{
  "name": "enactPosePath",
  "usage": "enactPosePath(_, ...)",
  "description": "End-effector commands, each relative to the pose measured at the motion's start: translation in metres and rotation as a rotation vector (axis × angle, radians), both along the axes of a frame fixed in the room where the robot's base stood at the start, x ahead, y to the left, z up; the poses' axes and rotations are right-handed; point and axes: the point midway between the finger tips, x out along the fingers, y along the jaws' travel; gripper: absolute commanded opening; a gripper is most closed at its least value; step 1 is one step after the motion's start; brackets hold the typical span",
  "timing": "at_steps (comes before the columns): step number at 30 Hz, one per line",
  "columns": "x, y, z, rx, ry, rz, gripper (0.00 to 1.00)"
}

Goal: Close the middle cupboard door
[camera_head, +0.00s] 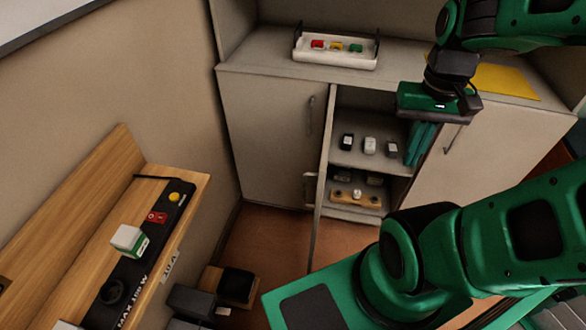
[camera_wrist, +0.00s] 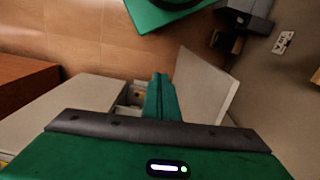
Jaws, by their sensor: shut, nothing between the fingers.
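The middle cupboard door (camera_head: 322,180) stands open, swung out from the left side of its compartment and seen nearly edge-on in the head view. Its handle (camera_head: 308,188) is on the left face. In the wrist view the door (camera_wrist: 205,85) is a pale panel just right of my fingers. My gripper (camera_head: 418,155) is shut and empty, in front of the right part of the open compartment. Its fingers also show in the wrist view (camera_wrist: 160,82). In the head view they are apart from the door.
The compartment's shelves hold several small items (camera_head: 369,146). The left door (camera_head: 265,140) and right door (camera_head: 505,155) are shut. A white tray (camera_head: 335,60) sits on the counter. A wooden bench (camera_head: 190,185) stands at left; dark boxes (camera_head: 190,300) lie on the floor.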

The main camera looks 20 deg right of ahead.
Motion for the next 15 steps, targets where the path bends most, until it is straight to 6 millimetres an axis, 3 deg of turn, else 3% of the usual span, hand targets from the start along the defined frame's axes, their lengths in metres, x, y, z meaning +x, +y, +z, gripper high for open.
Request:
enactPosePath(9, -0.005, 0.002, 0.005, -0.008, -0.025, 0.022, 0.00)
enactPosePath(11, 0.007, 0.005, 0.006, -0.025, -0.049, 0.063, 0.00)
enactPosePath(15, 0.071, 0.030, 0.010, -0.081, -0.158, 0.259, 0.00)
